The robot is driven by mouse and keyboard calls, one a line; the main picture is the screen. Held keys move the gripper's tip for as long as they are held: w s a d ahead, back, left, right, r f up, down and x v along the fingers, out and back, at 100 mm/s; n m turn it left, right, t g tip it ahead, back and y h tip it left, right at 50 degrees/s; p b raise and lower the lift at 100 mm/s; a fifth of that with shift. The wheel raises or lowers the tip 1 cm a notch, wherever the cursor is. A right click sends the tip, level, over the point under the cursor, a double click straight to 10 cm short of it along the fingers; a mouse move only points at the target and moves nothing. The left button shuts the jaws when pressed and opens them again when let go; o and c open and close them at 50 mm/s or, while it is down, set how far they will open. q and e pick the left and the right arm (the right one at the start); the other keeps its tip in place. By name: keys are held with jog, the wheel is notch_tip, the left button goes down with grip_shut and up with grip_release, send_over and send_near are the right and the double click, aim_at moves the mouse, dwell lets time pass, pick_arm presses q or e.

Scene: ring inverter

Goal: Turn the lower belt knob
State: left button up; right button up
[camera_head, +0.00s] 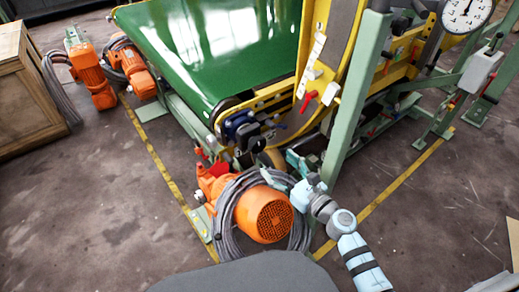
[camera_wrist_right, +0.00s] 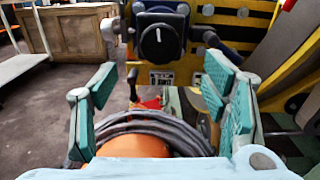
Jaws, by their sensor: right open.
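A black round knob (camera_wrist_right: 158,42) with a white pointer line faces the camera at the top middle of the right wrist view. It sits on a dark box fixed to the yellow belt frame. In the head view, dark switch boxes (camera_head: 246,134) show at the end of the frame; I cannot tell which carries this knob. My right gripper (camera_head: 282,170) is in front of the frame, above the orange motor. In the right wrist view its teal finger pads (camera_wrist_right: 160,88) are wide apart and empty, with the knob beyond and between them, not touching. My left gripper is not in view.
An orange motor (camera_head: 268,216) with coiled grey cable (camera_head: 226,222) lies close below the gripper. A green post (camera_head: 352,105) rises at its right. The green belt (camera_head: 215,45) is behind. A wooden crate (camera_head: 22,95) stands far left. Floor at right is clear.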

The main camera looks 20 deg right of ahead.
aim_at(260, 147)
jog(key=b+x, duration=0.1)
jog(key=x, duration=0.8)
jog(key=shift+w+a+f, duration=0.1)
jog(key=shift+w, duration=0.25)
jog(key=c, duration=1.2)
